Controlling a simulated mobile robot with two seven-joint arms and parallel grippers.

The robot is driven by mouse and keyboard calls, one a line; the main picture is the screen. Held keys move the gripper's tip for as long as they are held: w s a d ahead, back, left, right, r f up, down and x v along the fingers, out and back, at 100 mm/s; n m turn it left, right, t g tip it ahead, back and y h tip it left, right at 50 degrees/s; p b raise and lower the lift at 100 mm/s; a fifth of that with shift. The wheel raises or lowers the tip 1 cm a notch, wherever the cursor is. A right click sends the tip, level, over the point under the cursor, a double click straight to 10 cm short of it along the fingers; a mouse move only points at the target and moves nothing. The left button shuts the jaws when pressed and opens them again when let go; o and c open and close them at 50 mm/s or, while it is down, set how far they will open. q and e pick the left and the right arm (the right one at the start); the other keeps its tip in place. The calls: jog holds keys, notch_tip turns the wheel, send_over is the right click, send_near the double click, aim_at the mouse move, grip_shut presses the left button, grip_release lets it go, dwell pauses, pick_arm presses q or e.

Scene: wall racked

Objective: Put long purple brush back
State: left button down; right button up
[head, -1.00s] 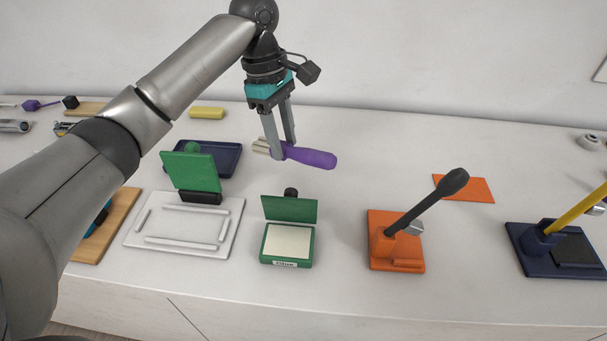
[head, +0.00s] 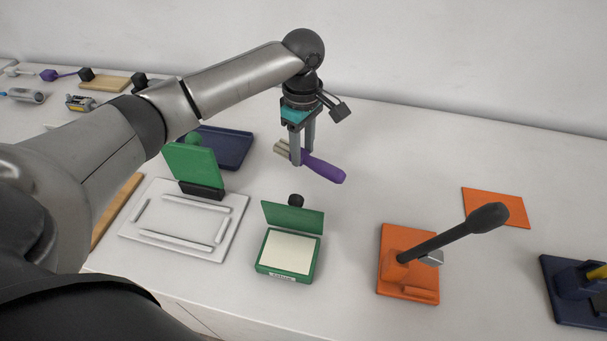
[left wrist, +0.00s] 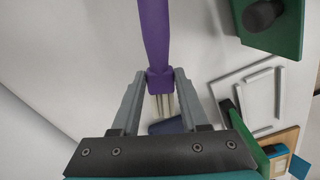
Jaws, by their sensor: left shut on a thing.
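The long purple brush (head: 325,169) has a purple handle and pale bristles at its left end. My left gripper (head: 304,160) is shut on it near the bristle end, above the back part of the table. In the left wrist view the brush (left wrist: 154,35) runs up the picture between the fingers (left wrist: 155,85), its pale bristles pointing toward the gripper's base. In the head view the brush lies roughly level, handle to the right. My right gripper is not in view.
A dark blue tray (head: 235,148) lies left of the brush. A green stamp pad (head: 305,260) with open lid, a white framed board (head: 150,245) and an orange lever device (head: 410,290) stand in front. An orange sheet (head: 510,207) lies right. The table between brush and sheet is clear.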

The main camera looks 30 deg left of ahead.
aim_at(303, 154)
pick_arm(q)
notch_tip(303, 154, down, 4)
jog(key=shift+r, duration=0.2)
notch_tip(303, 154, down, 4)
jog(key=shift+f+b, duration=0.15)
jog(key=shift+b, duration=0.4)
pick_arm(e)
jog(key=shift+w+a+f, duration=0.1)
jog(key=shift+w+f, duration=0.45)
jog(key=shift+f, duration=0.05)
pick_arm(q)
jog(key=shift+c, duration=2.1)
grip_release()
notch_tip(303, 154, up, 12)
jog(key=shift+r+p, duration=0.1)
jog(key=shift+p, duration=0.85)
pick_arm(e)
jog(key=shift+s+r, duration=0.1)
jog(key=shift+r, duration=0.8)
